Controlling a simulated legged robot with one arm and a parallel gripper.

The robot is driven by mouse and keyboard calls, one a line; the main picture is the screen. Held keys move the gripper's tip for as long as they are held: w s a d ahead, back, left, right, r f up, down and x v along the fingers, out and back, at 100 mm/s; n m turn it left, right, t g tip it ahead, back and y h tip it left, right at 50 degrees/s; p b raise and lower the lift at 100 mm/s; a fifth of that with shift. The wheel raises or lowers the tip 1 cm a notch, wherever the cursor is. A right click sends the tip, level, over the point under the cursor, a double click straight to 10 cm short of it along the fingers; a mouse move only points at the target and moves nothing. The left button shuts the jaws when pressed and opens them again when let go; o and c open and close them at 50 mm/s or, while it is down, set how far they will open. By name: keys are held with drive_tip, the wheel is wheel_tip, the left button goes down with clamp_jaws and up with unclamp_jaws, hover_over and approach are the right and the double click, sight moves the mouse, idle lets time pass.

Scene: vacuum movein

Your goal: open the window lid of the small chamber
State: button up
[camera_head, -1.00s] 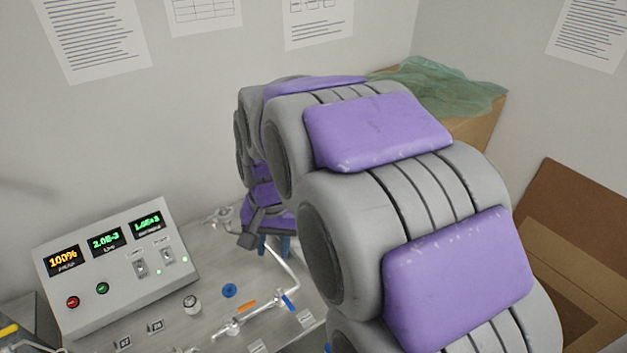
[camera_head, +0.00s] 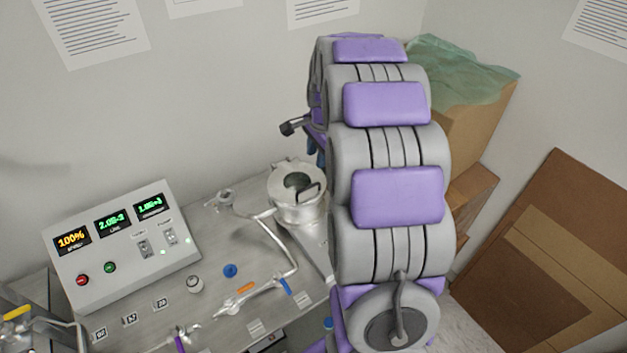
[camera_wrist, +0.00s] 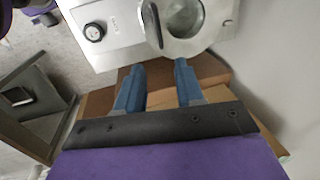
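The small chamber (camera_head: 290,213) is a round metal pot with a flanged top on the bench. Its window lid (camera_head: 283,174) has a dark round window and a dark bent handle (camera_head: 310,192). The lid appears to lie on the chamber's top. The chamber also shows at the top of the wrist view (camera_wrist: 201,45), cut off by the frame edge, with the dark handle at its left. My gripper (camera_wrist: 158,66) is open and empty. Its two blue fingers are apart and point toward the chamber, just short of it in the picture. In the head view my arm mostly hides the gripper.
A control box (camera_head: 125,250) with lit displays stands left on the bench. Metal piping with a blue-ended valve (camera_head: 268,284) runs left of the chamber. Cardboard boxes (camera_head: 480,125), one under green sheeting (camera_head: 455,70), stand at the right, with flat cardboard (camera_head: 560,250) nearby.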

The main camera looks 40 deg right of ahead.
sight(312, 186)
drive_tip(key=f, duration=0.4)
drive_tip(key=w+f, duration=0.1)
drive_tip(key=f, duration=0.3)
drive_tip(key=w+f, duration=0.1)
drive_tip(key=f, duration=0.2)
drive_tip(key=shift+w+d+f, duration=0.2)
drive_tip(key=shift+f, duration=0.2)
drive_tip(key=shift+a+f, duration=0.1)
drive_tip(key=shift+f, duration=0.3)
clamp_jaws()
drive_tip(key=shift+w, duration=0.1)
idle(0.3)
